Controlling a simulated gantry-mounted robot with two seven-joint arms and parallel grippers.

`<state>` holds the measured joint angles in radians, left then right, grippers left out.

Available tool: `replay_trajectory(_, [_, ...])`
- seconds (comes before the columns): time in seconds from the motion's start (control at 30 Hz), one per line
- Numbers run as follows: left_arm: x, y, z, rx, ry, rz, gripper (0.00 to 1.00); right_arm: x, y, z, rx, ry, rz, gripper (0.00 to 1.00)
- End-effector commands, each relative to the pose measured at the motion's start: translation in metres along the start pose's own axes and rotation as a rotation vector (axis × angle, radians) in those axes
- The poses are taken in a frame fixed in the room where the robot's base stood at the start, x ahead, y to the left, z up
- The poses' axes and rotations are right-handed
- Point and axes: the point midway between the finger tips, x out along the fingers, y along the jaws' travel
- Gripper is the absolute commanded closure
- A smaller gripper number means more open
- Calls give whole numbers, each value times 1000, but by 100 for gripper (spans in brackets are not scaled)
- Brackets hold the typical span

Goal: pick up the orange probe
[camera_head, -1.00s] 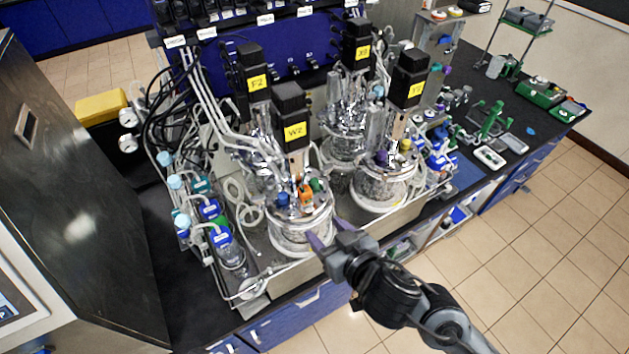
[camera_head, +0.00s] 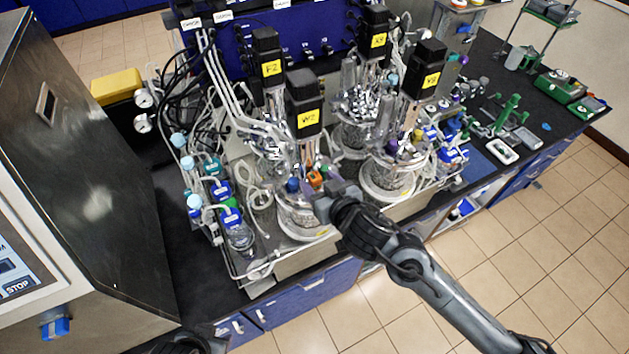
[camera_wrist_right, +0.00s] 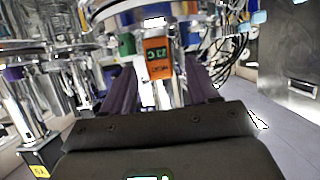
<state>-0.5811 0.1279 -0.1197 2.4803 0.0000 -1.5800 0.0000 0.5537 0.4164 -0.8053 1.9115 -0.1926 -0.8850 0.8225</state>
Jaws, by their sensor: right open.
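The orange probe (camera_head: 315,179) stands in the lid of the front glass vessel (camera_head: 300,221) under the motor labelled W2 (camera_head: 304,110). In the right wrist view the orange probe (camera_wrist_right: 157,58) shows its orange block with dark lettering, roughly centred beyond and between the two dark fingers. My right gripper (camera_head: 326,197) is at the front vessel's lid, close to the probe. In the wrist view the right gripper (camera_wrist_right: 160,88) is open, a finger on each side. I cannot tell whether either finger touches the probe. My left gripper does not show.
A blue fitting (camera_head: 293,185) sits just left of the probe, and a green one (camera_wrist_right: 127,44) beside it in the wrist view. The second front vessel (camera_head: 390,181) is close on the right. Tubes and bottles crowd the left. Open floor lies at the front right.

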Motion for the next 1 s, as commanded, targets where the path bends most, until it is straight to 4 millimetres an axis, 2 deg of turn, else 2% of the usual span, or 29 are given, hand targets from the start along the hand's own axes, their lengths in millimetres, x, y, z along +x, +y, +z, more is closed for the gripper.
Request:
replay_trajectory(0.17, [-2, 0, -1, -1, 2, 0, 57, 14, 0, 0, -1, -1, 0, 40])
replay_trajectory(0.43, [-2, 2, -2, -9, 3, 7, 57, 15, -1, 1, -1, 0, -1, 42])
replay_trajectory(0.8, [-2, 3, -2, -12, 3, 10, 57, 15, 0, 1, -1, -1, -1, 99])
replay_trajectory(1.0, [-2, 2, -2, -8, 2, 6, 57, 15, 0, 1, -1, 0, -1, 100])
